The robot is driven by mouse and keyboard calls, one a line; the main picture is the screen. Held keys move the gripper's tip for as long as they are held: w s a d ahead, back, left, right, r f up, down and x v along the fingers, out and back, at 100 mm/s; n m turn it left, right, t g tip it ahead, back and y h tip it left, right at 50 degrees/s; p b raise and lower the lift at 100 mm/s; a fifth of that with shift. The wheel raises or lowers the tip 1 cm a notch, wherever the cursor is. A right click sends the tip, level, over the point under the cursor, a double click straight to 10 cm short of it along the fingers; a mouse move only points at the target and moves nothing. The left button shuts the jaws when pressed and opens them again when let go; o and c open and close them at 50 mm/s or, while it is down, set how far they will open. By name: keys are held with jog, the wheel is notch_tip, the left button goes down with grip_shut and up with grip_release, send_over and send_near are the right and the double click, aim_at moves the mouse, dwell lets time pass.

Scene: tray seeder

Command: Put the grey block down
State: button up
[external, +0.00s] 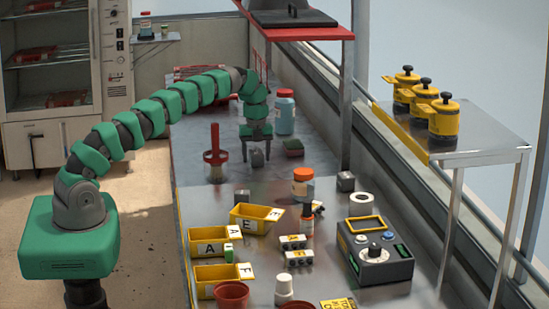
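A grey block (257,158) shows directly below my gripper (257,152), between the lines of its fingers, over the far part of the steel bench (215,178). My gripper points down, with a green palm. At this size I cannot tell whether the fingers touch the block, or whether the block rests on the bench or hangs just above it.
Nearer are an orange-capped jar (302,184), yellow bin E (240,222) and a control box (374,262). A red shelf (335,34) overhangs behind.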

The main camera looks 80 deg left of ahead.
aim_at(256, 152)
jog(key=shift+r, duration=0.15)
notch_tip(256, 152, up, 12)
jog(key=p, duration=0.1)
jog(key=shift+p, duration=0.3)
dwell(0.3)
dwell(0.4)
